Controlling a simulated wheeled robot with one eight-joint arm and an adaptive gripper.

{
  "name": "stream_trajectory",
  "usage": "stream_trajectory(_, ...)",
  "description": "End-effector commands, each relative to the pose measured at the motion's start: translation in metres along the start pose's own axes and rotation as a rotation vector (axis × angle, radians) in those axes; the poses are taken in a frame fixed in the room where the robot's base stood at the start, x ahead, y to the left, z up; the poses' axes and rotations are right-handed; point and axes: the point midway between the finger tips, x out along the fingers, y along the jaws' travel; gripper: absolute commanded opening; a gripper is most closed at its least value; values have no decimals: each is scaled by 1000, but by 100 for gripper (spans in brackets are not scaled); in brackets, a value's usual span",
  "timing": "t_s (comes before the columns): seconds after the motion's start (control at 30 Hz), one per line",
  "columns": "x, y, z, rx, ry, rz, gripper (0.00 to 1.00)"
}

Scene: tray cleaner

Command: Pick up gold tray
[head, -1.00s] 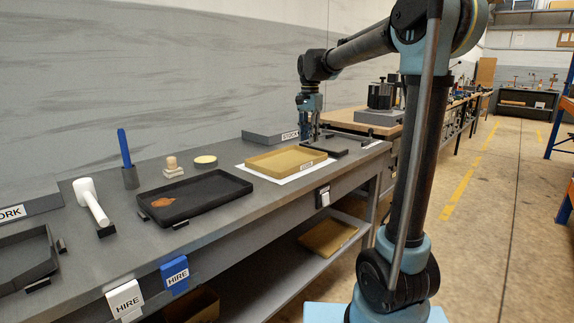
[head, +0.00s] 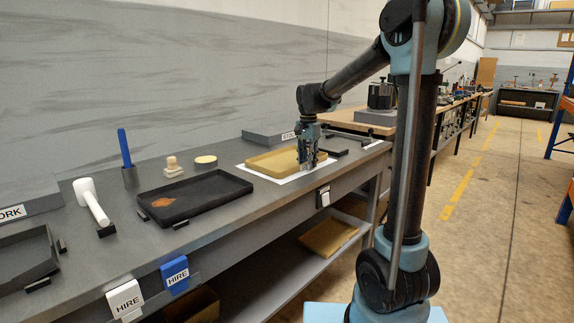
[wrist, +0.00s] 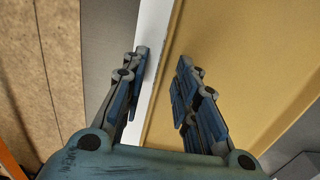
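The gold tray (head: 265,164) lies on a white sheet (head: 286,179) on the grey bench. My gripper (head: 309,168) points down at the tray's right end and hides part of it. In the wrist view, my gripper (wrist: 163,58) is open with nothing held between its fingers. The rim of the gold tray (wrist: 235,65) runs between the fingers: one finger is over the white strip outside, the other over the tray's floor. I cannot tell how far the fingertips reach below the rim.
A black tray (head: 208,190) with an orange-brown patch lies left of the gold tray. A white mallet (head: 93,203), a blue-handled tool (head: 124,148) and a round yellow pad (head: 206,160) stand nearby. Another gold tray (head: 328,237) lies on the lower shelf.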

Motion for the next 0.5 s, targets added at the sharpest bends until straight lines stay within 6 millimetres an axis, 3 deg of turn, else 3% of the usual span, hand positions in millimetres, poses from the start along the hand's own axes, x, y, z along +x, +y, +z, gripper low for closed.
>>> stream_trajectory(0.2,0,0,0,0,0,0,28)
stream_trajectory(0.33,0,0,0,0,0,0,0)
stream_trajectory(0.5,0,0,0,0,0,0,0)
